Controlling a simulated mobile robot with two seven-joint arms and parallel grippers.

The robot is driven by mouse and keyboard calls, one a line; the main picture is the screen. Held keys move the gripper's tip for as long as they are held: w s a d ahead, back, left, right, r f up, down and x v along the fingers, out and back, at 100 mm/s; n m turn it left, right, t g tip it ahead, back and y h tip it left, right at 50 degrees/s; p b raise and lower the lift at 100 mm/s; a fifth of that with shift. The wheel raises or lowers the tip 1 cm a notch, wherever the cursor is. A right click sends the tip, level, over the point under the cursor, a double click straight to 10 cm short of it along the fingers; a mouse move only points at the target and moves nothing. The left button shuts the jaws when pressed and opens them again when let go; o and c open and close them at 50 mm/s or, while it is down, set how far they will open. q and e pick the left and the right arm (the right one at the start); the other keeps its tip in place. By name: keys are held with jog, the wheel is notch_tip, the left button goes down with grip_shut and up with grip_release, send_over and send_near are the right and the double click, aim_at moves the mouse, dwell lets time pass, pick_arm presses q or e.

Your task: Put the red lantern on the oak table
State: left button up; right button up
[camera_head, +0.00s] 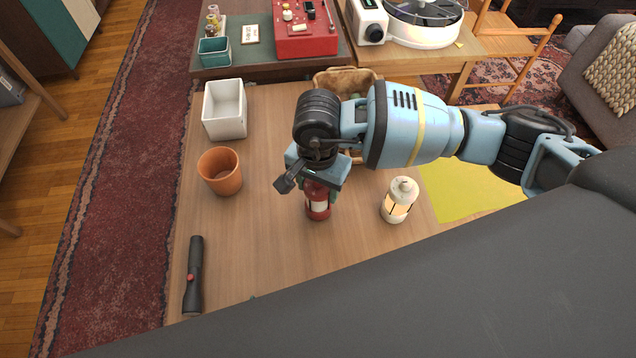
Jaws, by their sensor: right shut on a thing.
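The red lantern (318,207) stands upright on or just above the wooden table (255,250), near its middle; I cannot tell whether its base touches. My right gripper (318,184) comes down over it from above and is shut on its upper part, hiding the lantern's top. The table has a light brown wood top and is the nearest one to me. My left gripper is not in view.
A cream lantern (399,201) stands close to the right of the red one. A terracotta pot (220,171), a white square pot (225,110) and a black flashlight (193,275) are on the left. A wicker basket (345,80) and yellow mat (465,188) lie behind and right.

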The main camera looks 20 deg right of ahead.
jog(key=shift+f, duration=0.15)
jog(key=o, duration=1.5)
jog(key=shift+o, duration=0.2)
notch_tip(320, 180, up, 12)
jog(key=shift+r, duration=0.25)
